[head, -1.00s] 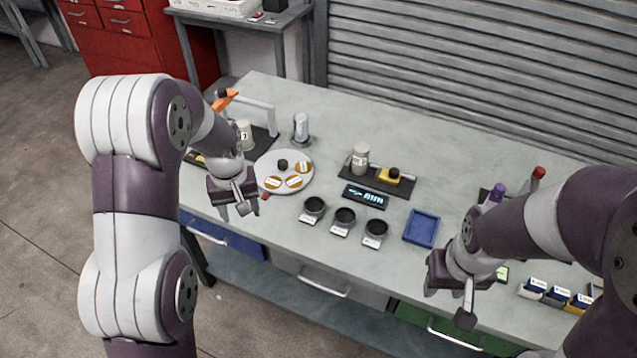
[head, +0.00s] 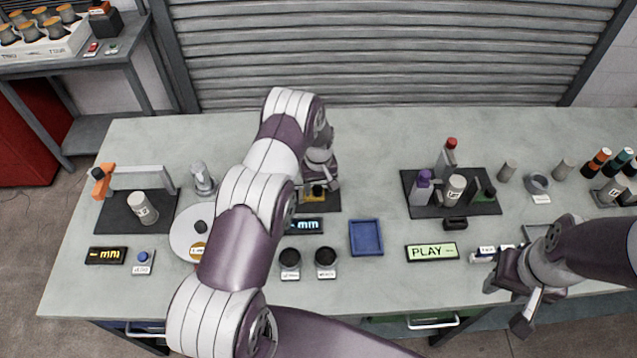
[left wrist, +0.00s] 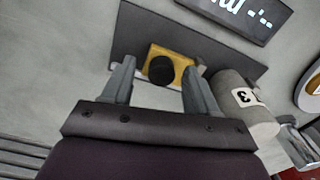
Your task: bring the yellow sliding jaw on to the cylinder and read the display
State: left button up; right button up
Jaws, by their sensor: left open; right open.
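The yellow sliding jaw (left wrist: 182,63) with its black knob (left wrist: 161,70) sits on a dark base plate (left wrist: 128,38). My open left gripper (left wrist: 160,66) is over it, one finger on each side of the jaw; contact is unclear. The grey cylinder (left wrist: 243,102), marked 3, stands just right of the jaw in the left wrist view, with a finger near the gap. In the head view my left arm hides the cylinder; the yellow jaw (head: 317,193) partly shows below the gripper (head: 319,182). The display (head: 305,226) shows dashes and "mm". My right gripper (head: 507,304) is open and empty.
A blue tray (head: 366,238) and dark cups (head: 290,258) lie in front of the base plate. A dark mat with a purple-topped post (head: 423,186) is at right. The table's back strip is clear.

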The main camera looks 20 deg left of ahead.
aim_at(305, 195)
pick_arm(q)
jog(key=shift+w+a+f, duration=0.25)
jog(key=shift+a+f, duration=0.15)
jog(key=shift+f, duration=0.1)
jog(key=shift+s+d+r, duration=0.15)
grip_shut()
jog(key=shift+s+a+b, duration=0.2)
jog(key=shift+s+a, duration=0.2)
jog(key=shift+a, duration=0.45)
jog(key=shift+s+a+b, duration=0.15)
jog(key=shift+s+a, duration=0.25)
jog(key=shift+a, duration=0.45)
grip_release()
pick_arm(e)
jog(key=shift+w+a+f, duration=0.25)
jog(key=shift+a+f, duration=0.05)
pick_arm(q)
notch_tip(305, 195, up, 13)
jog(key=b, duration=0.3)
pick_arm(e)
notch_tip(305, 195, down, 4)
jog(key=shift+r, duration=0.25)
pick_arm(q)
jog(key=shift+f, duration=0.2)
